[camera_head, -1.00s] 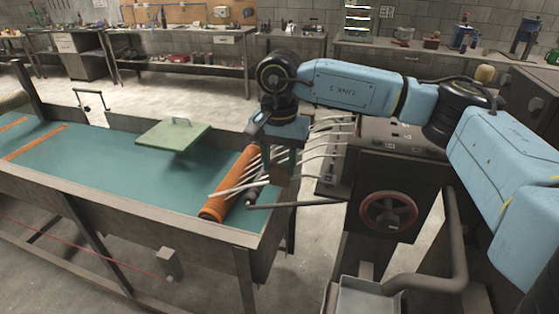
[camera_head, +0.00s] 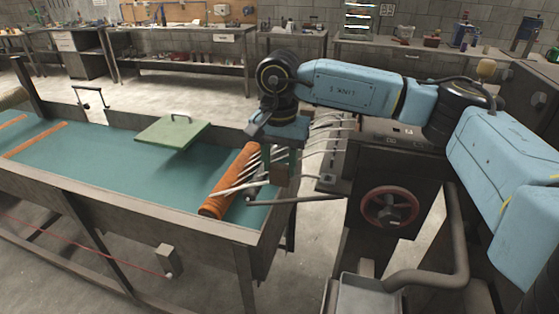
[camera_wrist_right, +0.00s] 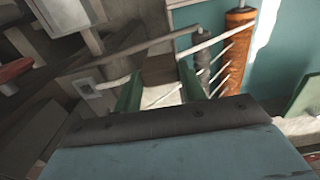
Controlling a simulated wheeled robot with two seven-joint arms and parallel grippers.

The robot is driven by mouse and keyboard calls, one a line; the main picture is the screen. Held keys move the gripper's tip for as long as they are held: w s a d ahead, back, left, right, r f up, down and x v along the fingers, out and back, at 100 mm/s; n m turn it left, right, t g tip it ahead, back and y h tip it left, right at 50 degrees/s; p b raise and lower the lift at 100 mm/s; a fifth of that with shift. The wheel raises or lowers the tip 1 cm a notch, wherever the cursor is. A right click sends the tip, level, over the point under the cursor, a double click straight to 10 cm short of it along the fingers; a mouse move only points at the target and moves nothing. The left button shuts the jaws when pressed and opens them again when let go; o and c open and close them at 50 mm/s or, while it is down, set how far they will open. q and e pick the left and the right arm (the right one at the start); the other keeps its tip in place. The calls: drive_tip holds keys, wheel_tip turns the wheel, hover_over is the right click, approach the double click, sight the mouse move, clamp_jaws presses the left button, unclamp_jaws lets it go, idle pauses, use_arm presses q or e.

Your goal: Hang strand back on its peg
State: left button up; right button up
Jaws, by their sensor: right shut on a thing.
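My right gripper (camera_head: 281,170) is over the right end of the teal table. The block also shows in the head view (camera_head: 280,178), below the gripper. Several pale strands (camera_head: 318,140) run from the machine at right to an orange roller (camera_head: 226,190). The roller also shows in the right wrist view (camera_wrist_right: 238,50). I cannot tell which part is the strand's peg. My left gripper is out of view.
A green plate with a handle (camera_head: 172,133) lies on the teal table (camera_head: 95,155), left of the roller. A dark rod (camera_head: 305,199) runs from the table's corner to the machine. The machine has a red handwheel (camera_head: 390,208). The middle of the table is clear.

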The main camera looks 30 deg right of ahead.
drive_tip(key=shift+f, duration=0.3)
drive_tip(key=o, duration=1.1)
drive_tip(key=shift+r, duration=0.1)
wheel_tip(320, 180, up, 13)
drive_tip(key=shift+r, duration=0.15)
